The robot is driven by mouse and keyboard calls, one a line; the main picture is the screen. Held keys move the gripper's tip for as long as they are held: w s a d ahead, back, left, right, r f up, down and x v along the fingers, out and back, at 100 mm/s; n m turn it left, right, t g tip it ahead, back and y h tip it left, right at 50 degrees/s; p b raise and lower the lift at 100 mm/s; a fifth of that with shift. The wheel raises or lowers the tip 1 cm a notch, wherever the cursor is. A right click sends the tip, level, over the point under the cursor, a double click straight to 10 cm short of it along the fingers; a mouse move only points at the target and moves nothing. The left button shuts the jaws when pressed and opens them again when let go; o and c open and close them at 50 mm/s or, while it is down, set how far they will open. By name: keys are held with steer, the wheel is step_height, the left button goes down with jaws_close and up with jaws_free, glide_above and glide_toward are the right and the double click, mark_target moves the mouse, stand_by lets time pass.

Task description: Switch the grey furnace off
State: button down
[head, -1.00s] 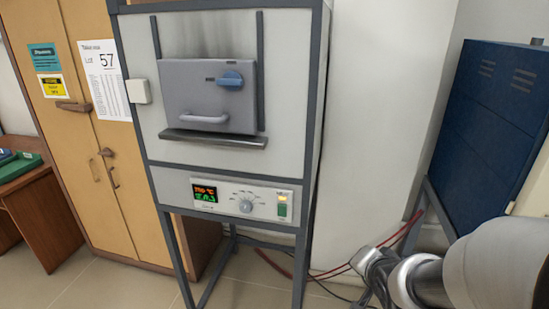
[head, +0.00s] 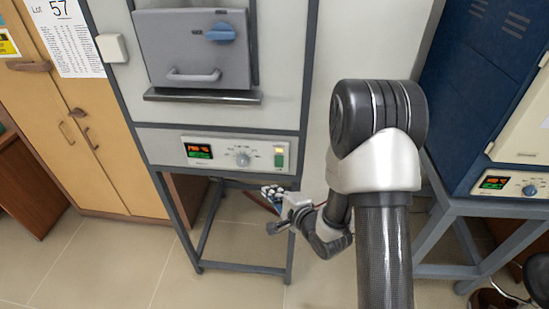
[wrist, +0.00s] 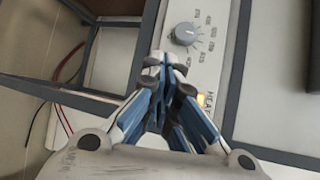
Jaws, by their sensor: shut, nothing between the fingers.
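The grey furnace (head: 115,85) stands on a dark frame, with its door (head: 192,50) shut. Its control panel (head: 215,160) has a lit display (head: 198,151), a round knob (head: 242,157) and a green switch (head: 279,160) at the right end. My gripper (head: 270,190) is just below the switch end of the panel. In the wrist view my shut, empty gripper (wrist: 167,58) lies over the panel, with the knob (wrist: 186,33) beyond its tips. An amber light (wrist: 201,99) shows beside the fingers. The switch is hidden there, and contact with the panel cannot be told.
A blue furnace (head: 470,70) with its own lit panel (head: 515,184) stands at the right on a grey frame. A wooden cabinet (head: 75,130) is at the left. Open floor (head: 110,255) lies in front.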

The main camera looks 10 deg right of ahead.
steer(key=p, duration=0.2)
glide_toward(276, 166)
steer(key=shift+w+a+r, duration=0.15)
steer(key=shift+w+a, duration=0.8)
steer(key=shift+a, duration=0.1)
steer(key=shift+w+a+r, duration=0.15)
steer(key=shift+w+a, duration=0.8)
steer(key=shift+a, duration=0.15)
steer(key=shift+w, duration=0.1)
steer(key=shift+w+d, duration=0.1)
steer(key=shift+w, duration=0.2)
steer(key=shift+w+d+r, duration=0.1)
steer(key=shift+w, duration=0.25)
steer(key=shift+s, duration=0.15)
stand_by(0.4)
steer(key=shift+s+a, duration=0.25)
steer(key=shift+s, duration=0.35)
